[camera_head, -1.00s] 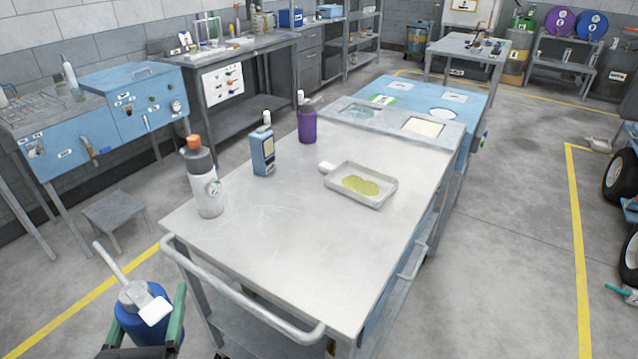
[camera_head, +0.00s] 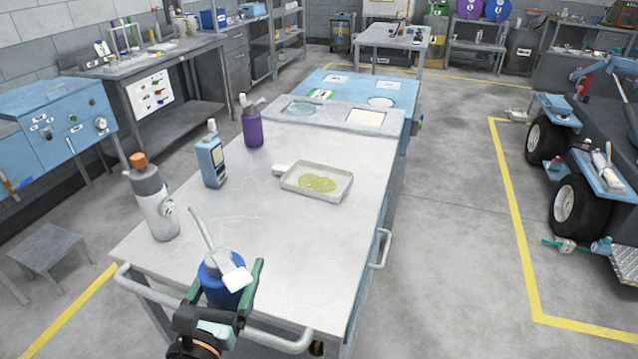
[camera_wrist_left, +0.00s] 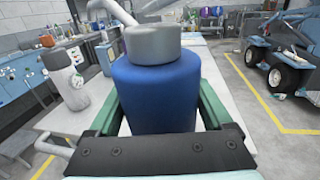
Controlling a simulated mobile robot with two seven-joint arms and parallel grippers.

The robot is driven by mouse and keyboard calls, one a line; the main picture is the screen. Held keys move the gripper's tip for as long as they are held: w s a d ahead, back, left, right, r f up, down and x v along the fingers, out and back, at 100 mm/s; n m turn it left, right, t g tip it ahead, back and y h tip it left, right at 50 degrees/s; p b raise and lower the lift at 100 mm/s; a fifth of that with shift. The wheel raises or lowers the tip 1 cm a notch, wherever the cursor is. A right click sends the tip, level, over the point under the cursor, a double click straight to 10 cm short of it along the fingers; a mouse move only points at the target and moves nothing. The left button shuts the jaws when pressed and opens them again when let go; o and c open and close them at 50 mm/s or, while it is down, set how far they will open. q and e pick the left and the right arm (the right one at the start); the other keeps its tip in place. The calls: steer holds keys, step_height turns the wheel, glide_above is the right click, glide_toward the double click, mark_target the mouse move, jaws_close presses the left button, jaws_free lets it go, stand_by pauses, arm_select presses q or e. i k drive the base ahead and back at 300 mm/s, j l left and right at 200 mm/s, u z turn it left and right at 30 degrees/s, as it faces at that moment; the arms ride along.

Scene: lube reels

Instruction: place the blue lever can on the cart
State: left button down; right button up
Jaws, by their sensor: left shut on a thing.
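The blue lever can (camera_head: 222,287) has a grey top, a pale lever slanting up and a white tag. My left gripper (camera_head: 225,290) is shut on it, with green fingers on either side. In the head view the can overlaps the near edge of the cart (camera_head: 260,215), by its push handle. I cannot tell if its base touches the cart top. In the left wrist view the can (camera_wrist_left: 155,95) fills the middle, upright between the fingers. My right gripper is not in view.
On the cart stand a grey-white bottle with an orange cap (camera_head: 153,205), a light blue bottle (camera_head: 211,162), a purple bottle (camera_head: 252,128) and a tray with yellow-green liquid (camera_head: 335,183). The cart top's near right part is clear.

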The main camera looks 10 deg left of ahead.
mark_target(317, 205)
steer(key=j+z, duration=0.25)
steer(key=z, duration=0.2)
steer(key=j+z, duration=0.25)
steer(key=z, duration=0.2)
steer(key=j+z, duration=0.4)
steer(key=k+j+z, duration=0.1)
steer(key=j+z, duration=0.3)
